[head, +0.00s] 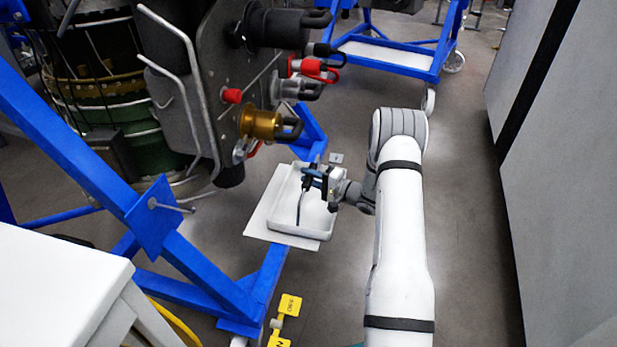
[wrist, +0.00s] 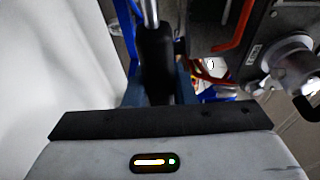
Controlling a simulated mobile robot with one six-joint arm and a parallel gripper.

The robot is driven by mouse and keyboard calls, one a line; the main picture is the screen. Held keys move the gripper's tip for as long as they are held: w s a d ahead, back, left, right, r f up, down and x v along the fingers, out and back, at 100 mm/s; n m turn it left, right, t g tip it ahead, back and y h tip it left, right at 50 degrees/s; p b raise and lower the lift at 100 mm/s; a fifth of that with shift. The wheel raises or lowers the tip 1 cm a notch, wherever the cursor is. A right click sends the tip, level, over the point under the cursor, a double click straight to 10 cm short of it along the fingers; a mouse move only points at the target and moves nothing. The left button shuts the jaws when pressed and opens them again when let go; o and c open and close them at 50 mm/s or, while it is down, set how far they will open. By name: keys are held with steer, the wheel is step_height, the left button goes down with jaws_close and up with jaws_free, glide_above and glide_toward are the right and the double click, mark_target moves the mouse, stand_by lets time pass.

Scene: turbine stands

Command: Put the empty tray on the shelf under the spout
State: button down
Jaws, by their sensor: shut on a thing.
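The white tray (head: 317,222) has a low rim and looks empty apart from a thin dark handle (head: 300,207) running across it. It is over the pale flat shelf (head: 257,222) on the blue stand; I cannot tell whether it touches. My gripper (head: 312,181) is at the tray's far right part, shut on the handle. In the wrist view the dark grip of the handle (wrist: 156,65) stands between my blue fingers, and the white tray (wrist: 50,60) fills the left. A black downward spout (head: 230,172) hangs up and left of the tray.
The turbine's grey plate (head: 200,75) with a brass fitting (head: 262,124) and red caps overhangs the shelf. Blue stand beams (head: 190,270) run on the left, with yellow tags (head: 290,305) below. A grey cabinet (head: 560,150) lines the right; floor between is clear.

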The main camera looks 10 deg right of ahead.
steer(key=shift+f, duration=0.15)
steer(key=c, duration=1)
jaws_free()
steer(key=shift+o, duration=0.2)
steer(key=shift+s, duration=0.1)
steer(key=shift+b+v, duration=0.55)
steer(key=shift+v, duration=3)
steer(key=shift+s, duration=0.1)
